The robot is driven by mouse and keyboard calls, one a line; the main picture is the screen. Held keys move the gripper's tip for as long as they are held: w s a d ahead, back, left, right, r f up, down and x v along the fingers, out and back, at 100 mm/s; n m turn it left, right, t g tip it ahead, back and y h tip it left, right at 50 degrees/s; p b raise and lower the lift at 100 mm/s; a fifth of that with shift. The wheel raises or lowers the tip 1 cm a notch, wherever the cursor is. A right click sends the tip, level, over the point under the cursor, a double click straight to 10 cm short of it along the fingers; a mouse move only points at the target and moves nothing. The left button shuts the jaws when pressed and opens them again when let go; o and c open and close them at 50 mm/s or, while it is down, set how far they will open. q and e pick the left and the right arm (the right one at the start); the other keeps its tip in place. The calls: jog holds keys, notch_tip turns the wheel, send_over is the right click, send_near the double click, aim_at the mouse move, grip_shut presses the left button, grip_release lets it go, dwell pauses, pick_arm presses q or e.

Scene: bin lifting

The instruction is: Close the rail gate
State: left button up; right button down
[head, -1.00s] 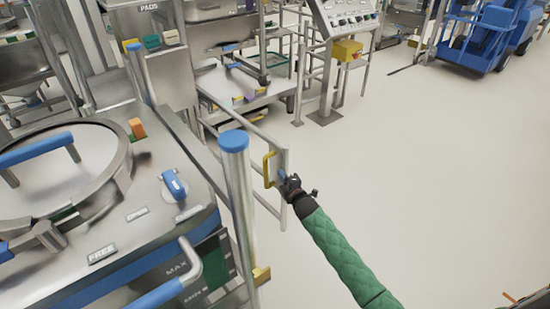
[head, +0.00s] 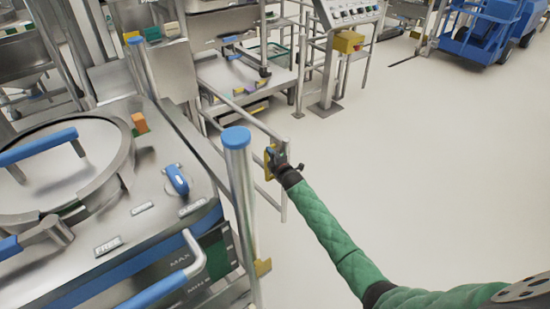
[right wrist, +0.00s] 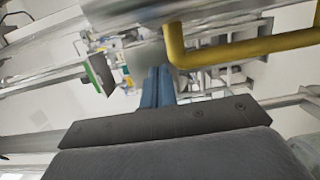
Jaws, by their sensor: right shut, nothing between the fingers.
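The rail gate (head: 238,108) is a metal-railed swing gate beyond the blue-capped post (head: 242,190). Its free end stands apart from that post, with a gap between them. A yellow handle (head: 267,165) sits on the gate's free end; it also shows in the right wrist view (right wrist: 240,48), close to the fingers. My right gripper (head: 276,155) is at the gate's end, beside the handle. Its blue fingers (right wrist: 158,85) are shut with nothing between them. I cannot tell whether they touch the gate. A yellow catch (head: 263,267) is low on the post. My left gripper is not in view.
A steel vessel with a round lid (head: 65,165) and blue handles fills the left. A console with a yellow box (head: 348,41) and a shelf cart stand behind the gate. A blue lift vehicle (head: 480,35) is far right. The floor (head: 420,150) on the right is clear.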

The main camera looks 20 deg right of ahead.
aim_at(277, 149)
jog(key=d, duration=0.1)
jog(key=w+d, duration=0.1)
jog(key=d, duration=0.1)
jog(key=shift+p, duration=0.35)
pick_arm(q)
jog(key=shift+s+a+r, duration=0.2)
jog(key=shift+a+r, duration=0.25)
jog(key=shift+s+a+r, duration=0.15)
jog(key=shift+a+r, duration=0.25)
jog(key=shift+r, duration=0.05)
pick_arm(e)
jog(key=shift+w+d, duration=0.15)
jog(key=shift+d, duration=0.15)
jog(key=shift+d, duration=0.1)
